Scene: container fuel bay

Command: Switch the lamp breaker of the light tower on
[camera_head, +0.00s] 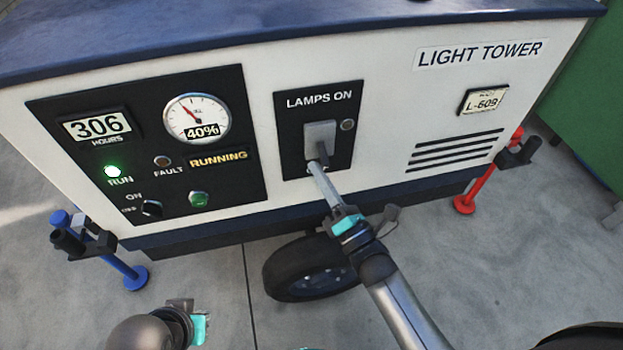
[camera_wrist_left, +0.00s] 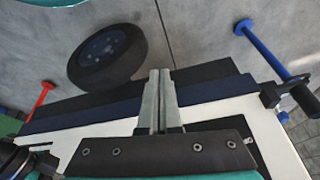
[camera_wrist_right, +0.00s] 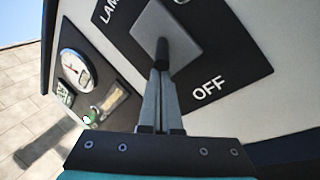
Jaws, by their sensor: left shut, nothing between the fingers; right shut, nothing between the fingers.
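The lamp breaker (camera_head: 319,134) is a grey plate on a black panel on the light tower (camera_head: 390,75). It has a short dark lever (camera_wrist_right: 162,52), which points down and outward. "LAMPS ON" is printed above it, and "OFF" shows below it in the right wrist view. The small round lamp beside it (camera_head: 348,125) is unlit. My right gripper (camera_head: 314,166) is shut and empty, its fingertips just under the lever; I cannot tell whether they touch. My left gripper (camera_wrist_left: 160,76) is shut and empty, low in front of the tower; its fingertips are unclear in the head view.
A gauge panel (camera_head: 235,175) on the left has a green lit RUN light and reads 40%. A blue post (camera_head: 128,268) stands at the left and a red post (camera_head: 478,188) at the right. A wheel (camera_head: 290,285) is under the tower. The concrete floor in front is mostly clear.

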